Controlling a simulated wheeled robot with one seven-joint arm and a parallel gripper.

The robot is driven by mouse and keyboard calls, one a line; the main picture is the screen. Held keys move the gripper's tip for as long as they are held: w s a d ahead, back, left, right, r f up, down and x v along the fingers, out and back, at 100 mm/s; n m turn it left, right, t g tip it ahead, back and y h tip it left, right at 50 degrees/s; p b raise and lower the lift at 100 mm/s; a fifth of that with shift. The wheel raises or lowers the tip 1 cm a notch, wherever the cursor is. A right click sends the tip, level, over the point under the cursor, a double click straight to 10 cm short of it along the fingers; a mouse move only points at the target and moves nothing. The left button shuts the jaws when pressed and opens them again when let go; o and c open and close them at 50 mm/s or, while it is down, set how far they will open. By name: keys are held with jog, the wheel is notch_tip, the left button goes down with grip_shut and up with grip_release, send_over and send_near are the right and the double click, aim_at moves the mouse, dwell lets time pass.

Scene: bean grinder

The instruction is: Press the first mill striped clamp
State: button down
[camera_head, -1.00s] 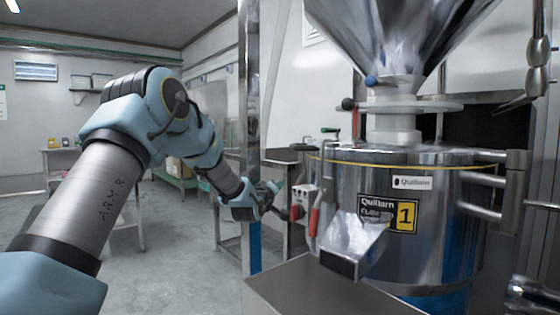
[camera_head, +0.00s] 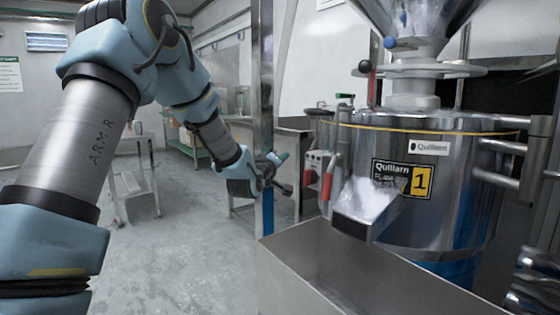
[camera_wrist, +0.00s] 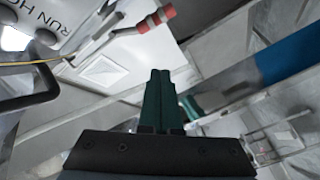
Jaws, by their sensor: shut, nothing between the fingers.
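The first mill (camera_head: 440,215) is a steel drum with a yellow "1" label, at the right of the head view. A red-and-white clamp handle (camera_head: 326,187) stands on its left side, beside the discharge chute. In the wrist view, a red-and-white striped handle (camera_wrist: 157,19) shows at the top, beyond the fingertips. My gripper (camera_head: 288,190) is left of the clamp, apart from it, with its fingers pointing right. In the wrist view its dark green fingers (camera_wrist: 160,75) are together and empty. The exact depth gap to the clamp is unclear.
A steel trough (camera_head: 330,262) stands below the chute (camera_head: 365,205). A vertical steel post (camera_head: 263,120) rises behind my gripper. A small control box (camera_head: 318,163) sits left of the mill. The floor at left is largely clear.

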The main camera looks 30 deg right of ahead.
jog(key=shift+v, duration=1.4)
jog(key=a+f+g+y, duration=0.1)
jog(key=a+f+y, duration=0.2)
jog(key=a, duration=0.4)
jog(key=a+f+m+g+y, duration=0.1)
jog(key=a+f+y, duration=0.25)
jog(key=a, duration=0.35)
jog(key=a+f+g+y, duration=0.15)
jog(key=a+f, duration=0.25)
jog(key=a, duration=0.4)
jog(key=s+a+f+g+y, duration=0.2)
jog(key=s+a+g+y, duration=0.15)
jog(key=s+a, duration=0.7)
jog(key=s+a+f+g+y, duration=0.2)
jog(key=s+a+f+g, duration=0.15)
jog(key=s+a, duration=0.7)
notch_tip(320, 180, up, 21)
jog(key=w+p, duration=0.1)
jog(key=p, duration=2)
jog(key=shift+r+m, duration=0.2)
jog(key=shift+m, duration=0.1)
jog(key=c, duration=1.5)
grip_release()
